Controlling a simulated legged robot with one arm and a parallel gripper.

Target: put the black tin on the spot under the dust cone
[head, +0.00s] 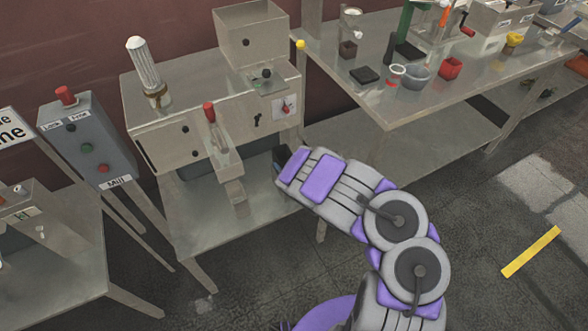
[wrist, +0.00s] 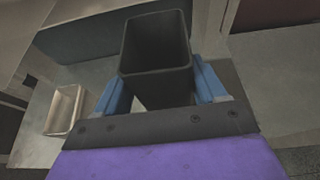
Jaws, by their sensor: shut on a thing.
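The black tin (wrist: 155,45) is an open-topped, square-sided box, and it looks empty. In the wrist view my gripper (wrist: 163,88) has its two blue fingers shut on opposite sides of it, with the open mouth facing the camera. In the head view my gripper (head: 281,160) is at the right side of the beige powder filler (head: 190,128), low beside its front.
A small pale open tray (wrist: 66,108) lies left of the tin in the wrist view. The filler's bench (head: 195,235) has bare top in front. The grey mill box (head: 88,140) stands left. A metal table (head: 425,105) with several small containers is at the right.

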